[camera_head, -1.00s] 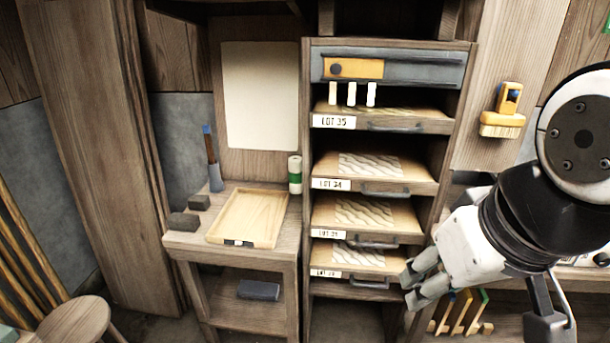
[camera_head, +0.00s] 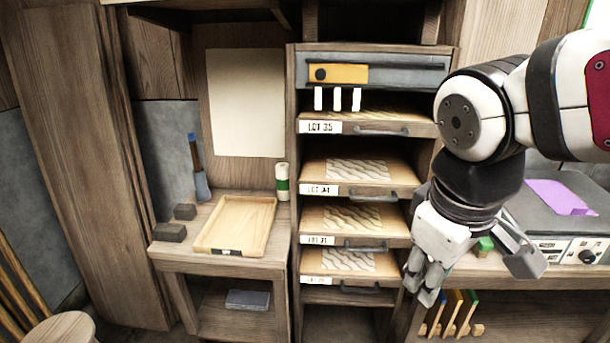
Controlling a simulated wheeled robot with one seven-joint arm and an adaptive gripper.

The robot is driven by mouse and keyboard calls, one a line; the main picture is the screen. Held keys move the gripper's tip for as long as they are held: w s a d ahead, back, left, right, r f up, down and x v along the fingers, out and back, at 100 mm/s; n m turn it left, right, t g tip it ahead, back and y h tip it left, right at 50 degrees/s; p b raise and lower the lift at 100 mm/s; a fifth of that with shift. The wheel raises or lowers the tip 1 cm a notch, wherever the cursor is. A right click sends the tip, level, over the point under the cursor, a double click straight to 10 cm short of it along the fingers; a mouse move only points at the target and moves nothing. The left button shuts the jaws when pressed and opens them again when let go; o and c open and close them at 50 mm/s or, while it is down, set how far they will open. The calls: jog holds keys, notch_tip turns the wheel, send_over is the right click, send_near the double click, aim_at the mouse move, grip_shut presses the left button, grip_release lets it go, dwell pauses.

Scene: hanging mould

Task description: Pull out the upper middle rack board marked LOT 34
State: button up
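The rack (camera_head: 292,200) holds several pale wooden boards on shelves, one above another. The second board from the top (camera_head: 330,175) has a white label (camera_head: 319,190) that seems to read LOT 34. It carries a wavy patterned sheet and has a dark bar handle (camera_head: 374,196) on its front edge. The board sits in the rack, level with its neighbours. My gripper (camera_head: 422,288) is right of and below that handle, in front of the rack's right post, clear of the board. Its fingers point down, seen obliquely, with nothing visible between them; how far apart they are is unclear.
The LOT 35 board (camera_head: 320,127) is above, with white pegs (camera_head: 337,99) over it. Two more handled boards lie below. A wooden tray (camera_head: 205,240) rests on the side table at left.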

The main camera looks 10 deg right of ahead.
jog(key=w+d+f+n+g+h+b, duration=0.1)
jog(key=w+d+f+n+g+h, duration=0.15)
jog(key=w+n, duration=0.25)
jog(key=w+d+f+n+g+h, duration=0.1)
jog(key=w+d+f+n+h, duration=0.2)
jog(key=w+n, duration=0.15)
jog(key=n+t+h+b, duration=0.3)
jog(key=n+t+h, duration=0.75)
jog(key=n, duration=1.65)
send_near(375, 199)
jog(key=shift+m+y, duration=0.25)
jog(key=shift+y, duration=0.15)
jog(key=x, duration=1)
jog(key=shift+w+d+r+p, duration=0.1)
jog(key=shift+w+d+p, duration=0.05)
jog(key=shift+w+p, duration=0.15)
grip_shut()
